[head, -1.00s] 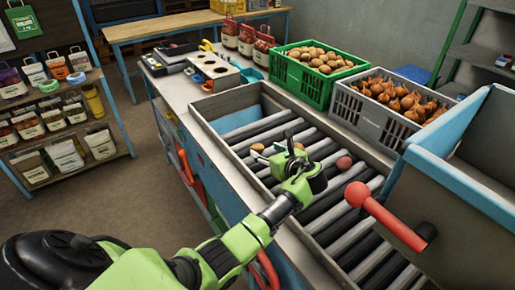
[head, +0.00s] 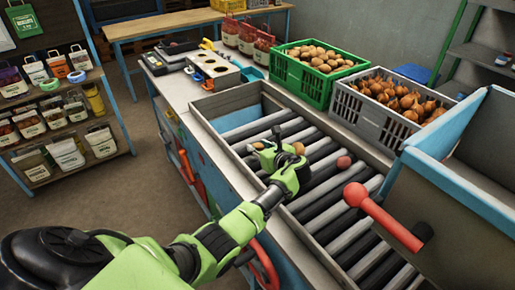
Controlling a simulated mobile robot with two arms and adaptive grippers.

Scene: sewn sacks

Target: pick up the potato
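Small round items lie on the roller conveyor (head: 330,205). A tan one (head: 258,146) sits just left of my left gripper, partly hidden by it. An orange-brown one (head: 298,148) sits just right of it, and a reddish one (head: 343,162) lies further right. I cannot tell for sure which is the potato; the tan one looks most like it. My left gripper (head: 270,145) is over the rollers with its fingers apart, and nothing shows held between them. My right gripper is not in view.
A green crate of potatoes (head: 289,77) and a grey crate of onions (head: 349,119) stand behind the conveyor. A blue-edged hopper (head: 440,185) and a red-knobbed lever (head: 385,218) stand at the right. The conveyor's raised side rail lies in front of the rollers.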

